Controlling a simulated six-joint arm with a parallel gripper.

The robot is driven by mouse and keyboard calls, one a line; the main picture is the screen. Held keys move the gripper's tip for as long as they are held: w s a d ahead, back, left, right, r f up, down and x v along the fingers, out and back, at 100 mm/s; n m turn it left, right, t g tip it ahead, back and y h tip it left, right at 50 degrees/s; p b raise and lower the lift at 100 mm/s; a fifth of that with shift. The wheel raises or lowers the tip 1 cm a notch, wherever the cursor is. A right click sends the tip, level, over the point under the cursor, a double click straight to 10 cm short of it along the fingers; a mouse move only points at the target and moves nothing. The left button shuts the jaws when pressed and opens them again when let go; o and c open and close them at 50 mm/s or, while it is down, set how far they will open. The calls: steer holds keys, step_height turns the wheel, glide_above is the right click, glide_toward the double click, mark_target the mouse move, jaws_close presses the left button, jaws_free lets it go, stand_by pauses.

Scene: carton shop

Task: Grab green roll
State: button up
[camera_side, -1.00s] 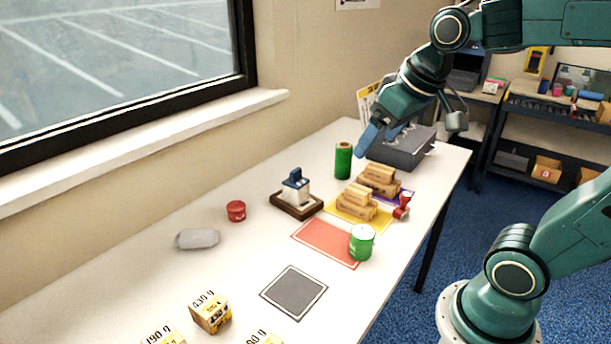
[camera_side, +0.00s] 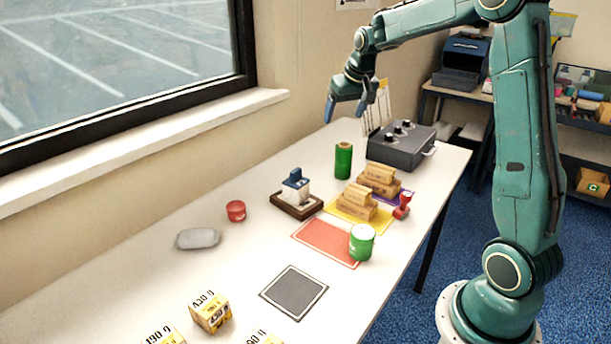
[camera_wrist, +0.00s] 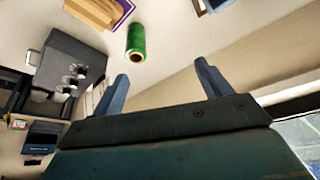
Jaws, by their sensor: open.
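The green roll (camera_side: 343,161) stands upright on the white table, near the wall, left of the grey box with knobs. It also shows in the wrist view (camera_wrist: 136,42), ahead of the fingers and apart from them, with its brown core end visible. My gripper (camera_side: 346,108) is open and empty. It hangs in the air above and behind the roll, near the wall. In the wrist view its two blue fingers (camera_wrist: 160,82) are spread wide with nothing between them.
The grey box (camera_side: 402,145) is close to the roll's right. Stacked cartons (camera_side: 359,203), a red-handled stamp (camera_side: 402,205) and a green-and-white can (camera_side: 361,243) stand nearer the front. A blue-and-white stamp on a brown tray (camera_side: 297,206) is left of the roll. The wall and window sill bound the left side.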

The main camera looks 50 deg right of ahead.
steer(key=m, duration=0.1)
glide_toward(344, 145)
steer(key=shift+g, duration=0.3)
steer(key=shift+x, duration=4.05)
steer(key=shift+w, duration=0.25)
steer(key=shift+d+x, duration=0.1)
steer(key=shift+x, duration=1.15)
steer(key=shift+d+x, duration=0.15)
steer(key=shift+x, duration=1.15)
steer(key=shift+s, duration=0.1)
steer(key=shift+c, duration=0.4)
steer(key=shift+r, duration=0.1)
steer(key=c, duration=1.1)
